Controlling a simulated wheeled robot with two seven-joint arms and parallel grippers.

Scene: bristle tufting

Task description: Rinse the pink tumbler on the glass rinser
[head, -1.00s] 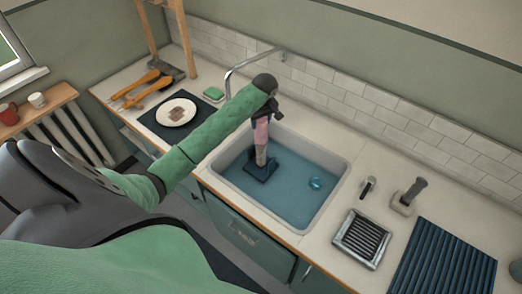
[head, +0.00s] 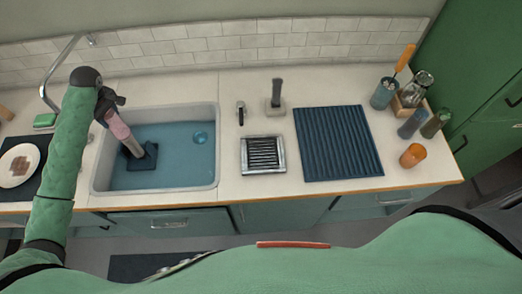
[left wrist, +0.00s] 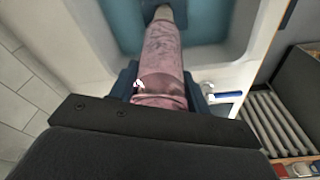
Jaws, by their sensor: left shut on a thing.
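My left gripper (head: 107,103) is shut on the pink tumbler (head: 118,127), above the left part of the sink. In the left wrist view the tumbler (left wrist: 161,62) points away from my gripper. Its far end is by a pale upright piece (left wrist: 163,13) on a dark blue base (head: 138,157) in the sink. I cannot tell whether the tumbler is around that piece or only above it. A square metal unit with a slatted grate, which looks like the glass rinser (head: 263,155), sits on the counter right of the sink. Nothing stands on it. My right gripper is not in view.
The sink (head: 217,165) holds blue water and a small round blue thing (head: 200,138). A small tap (head: 240,112) and a grey upright handle (head: 276,94) stand behind the grate. A ribbed blue mat (head: 338,145) lies bare to its right. An orange cup (head: 412,155) and bottles stand farther right.

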